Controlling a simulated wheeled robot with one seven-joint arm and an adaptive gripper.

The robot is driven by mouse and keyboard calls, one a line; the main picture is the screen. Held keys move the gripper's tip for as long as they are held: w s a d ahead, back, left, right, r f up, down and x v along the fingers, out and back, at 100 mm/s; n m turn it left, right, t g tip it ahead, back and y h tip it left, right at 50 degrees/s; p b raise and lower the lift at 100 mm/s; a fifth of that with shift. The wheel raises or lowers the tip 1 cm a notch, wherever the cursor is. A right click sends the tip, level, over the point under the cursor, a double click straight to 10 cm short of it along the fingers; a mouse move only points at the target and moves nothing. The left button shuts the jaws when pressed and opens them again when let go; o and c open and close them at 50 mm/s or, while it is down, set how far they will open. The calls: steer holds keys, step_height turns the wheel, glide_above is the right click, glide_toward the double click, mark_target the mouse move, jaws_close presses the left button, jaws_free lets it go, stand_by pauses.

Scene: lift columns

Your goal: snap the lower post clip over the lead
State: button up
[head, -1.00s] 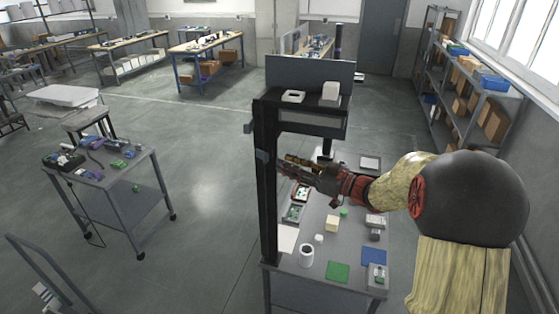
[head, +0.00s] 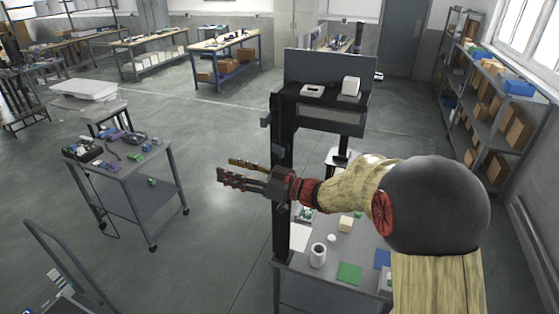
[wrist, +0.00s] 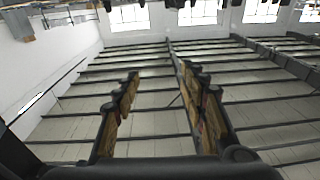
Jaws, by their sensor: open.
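The black post (head: 282,190) stands at the left side of the workbench. A small grey block on it, likely the lower post clip (head: 278,150), sits below a similar block, likely the upper clip (head: 265,121). Whether the lower one is open or closed is too small to tell. I cannot make out the lead on the post. My gripper (head: 226,169) is open and empty, level, reaching left across the post with its fingers out over the floor. In the wrist view its spread fingers (wrist: 160,78) have nothing between them, and only ceiling and windows show beyond.
The workbench (head: 322,272) holds a white mug (head: 318,255), a green mat (head: 349,273) and a blue mat (head: 382,259). A cart (head: 140,178) with tools stands left; the floor between is clear.

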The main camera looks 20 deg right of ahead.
steer(key=w+a+r+m+t+h+b, duration=0.1)
steer(key=w+a+r+m+t+h, duration=0.2)
steer(key=a+r+m+t+h, duration=0.45)
steer(key=w+a+r+m+t+h+b, duration=0.25)
steer(key=a+r+m+t, duration=0.35)
steer(key=m, duration=0.4)
steer(key=m+g+h, duration=1.4)
steer(key=m+h, duration=0.7)
steer(key=m, duration=0.2)
glide_toward(280, 155)
steer(key=d, duration=0.1)
steer(key=shift+n, duration=0.25)
steer(key=x, duration=0.4)
steer(key=p+x, duration=0.1)
steer(key=x, duration=0.3)
steer(key=shift+w+a, duration=0.1)
steer(key=shift+w, duration=0.25)
steer(key=shift+c, duration=1.1)
